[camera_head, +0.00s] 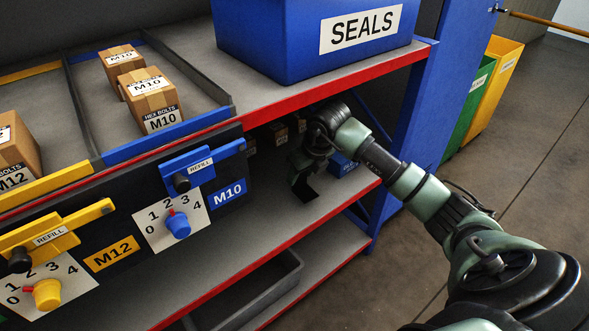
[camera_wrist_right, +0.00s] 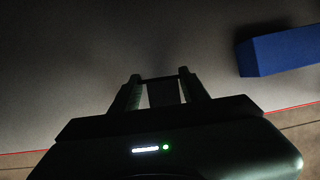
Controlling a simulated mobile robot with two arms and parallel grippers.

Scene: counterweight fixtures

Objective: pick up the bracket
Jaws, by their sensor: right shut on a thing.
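My right gripper (camera_head: 303,172) reaches in under the red-edged upper shelf, above the middle shelf. In the right wrist view its two fingers (camera_wrist_right: 161,92) are shut on a thin dark piece, which I take for the bracket (camera_wrist_right: 162,79). Pale shelf surface shows between the fingers. In the head view a black angled plate (camera_head: 304,190) hangs at the gripper's tip. The bracket's full shape is hard to make out in the shadow. My left gripper is not in view.
A small blue box (camera_head: 342,164) stands on the middle shelf beside my gripper; it also shows in the right wrist view (camera_wrist_right: 280,50). The blue SEALS bin (camera_head: 290,50) stands above. A blue post (camera_head: 405,130) is close to my arm.

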